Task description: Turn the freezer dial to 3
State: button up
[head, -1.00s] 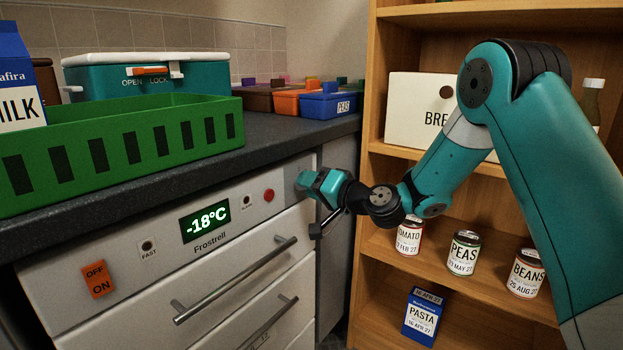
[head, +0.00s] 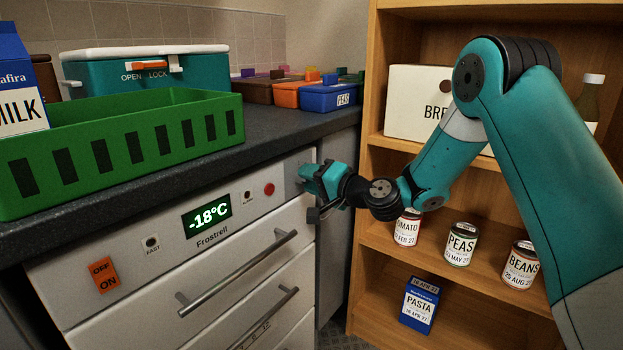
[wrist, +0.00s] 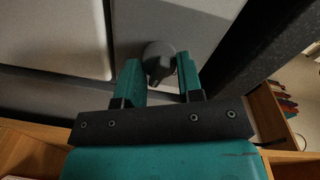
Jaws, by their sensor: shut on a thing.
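The freezer (head: 150,262) has a pale front with a display (head: 207,215) reading -18°C. In the head view my gripper (head: 304,176) is at the right end of the freezer's control panel and covers the dial there. The dial's numbers and pointer cannot be read in either view.
A red round light (head: 269,189) and small buttons lie left of my gripper. Drawer handles (head: 240,272) stick out below. A green crate (head: 120,150) stands on the counter above. A wooden shelf with cans (head: 461,245) stands to the right.

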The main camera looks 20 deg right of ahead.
jog(key=o, duration=0.9)
jog(key=shift+o, duration=0.2)
jog(key=f+b+v, duration=0.1)
jog(key=b+v, duration=0.3)
jog(key=v, duration=1.3)
jog(key=shift+s+r, duration=0.2)
jog(key=shift+r, duration=0.25)
